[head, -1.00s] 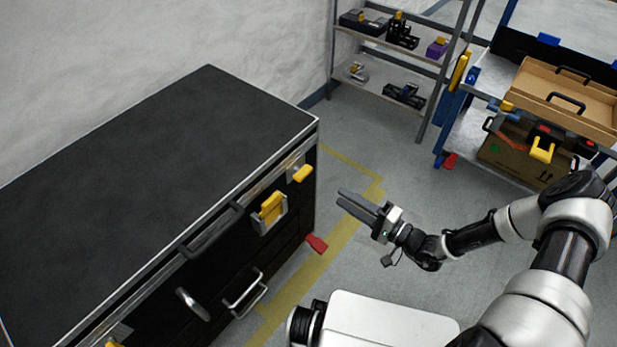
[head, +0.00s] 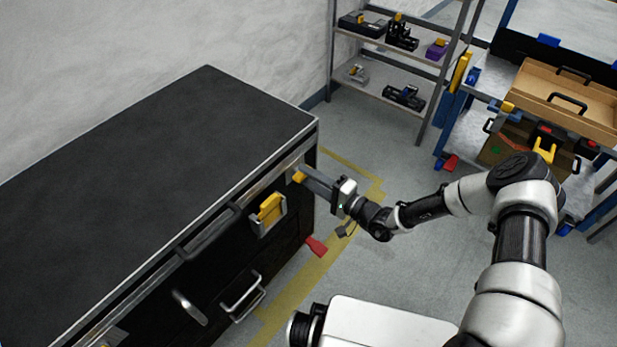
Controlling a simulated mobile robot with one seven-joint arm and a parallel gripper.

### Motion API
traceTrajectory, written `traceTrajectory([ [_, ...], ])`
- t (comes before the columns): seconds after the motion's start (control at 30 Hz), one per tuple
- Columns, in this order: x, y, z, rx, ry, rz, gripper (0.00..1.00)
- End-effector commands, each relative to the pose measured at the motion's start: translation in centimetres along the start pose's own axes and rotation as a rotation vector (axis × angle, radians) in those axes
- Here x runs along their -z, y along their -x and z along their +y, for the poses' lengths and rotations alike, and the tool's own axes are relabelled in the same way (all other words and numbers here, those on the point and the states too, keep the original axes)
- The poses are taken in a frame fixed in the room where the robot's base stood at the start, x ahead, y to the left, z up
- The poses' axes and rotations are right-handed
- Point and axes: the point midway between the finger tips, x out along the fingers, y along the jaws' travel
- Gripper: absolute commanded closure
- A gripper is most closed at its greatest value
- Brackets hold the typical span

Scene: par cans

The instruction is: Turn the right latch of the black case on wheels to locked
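The black case (head: 150,150) stands along the wall at the left. Its right latch (head: 299,177) has a yellow handle near the right end of the front face, just under the lid edge. My gripper (head: 307,177) has its grey fingertips at this handle and hides part of it. I cannot tell whether the fingers touch or enclose the handle, nor how far apart they are. The latch's exact angle is hard to read. The left latch shows only as a bit of yellow (head: 103,345) at the bottom edge.
A yellow piece in a metal bracket (head: 268,210) and silver handles (head: 243,292) stick out from the case front. A red pedal-like part (head: 316,246) juts out low at the right end.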

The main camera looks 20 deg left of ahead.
Motion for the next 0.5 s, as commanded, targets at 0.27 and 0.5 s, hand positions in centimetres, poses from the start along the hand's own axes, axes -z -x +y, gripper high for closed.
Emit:
traceTrajectory([
  [0.27, -0.02, 0.03, 0.01, 0.000, 0.000, 0.000, 1.00],
  [0.5, -0.02, 0.05, 0.00, 0.000, -0.009, -0.001, 1.00],
])
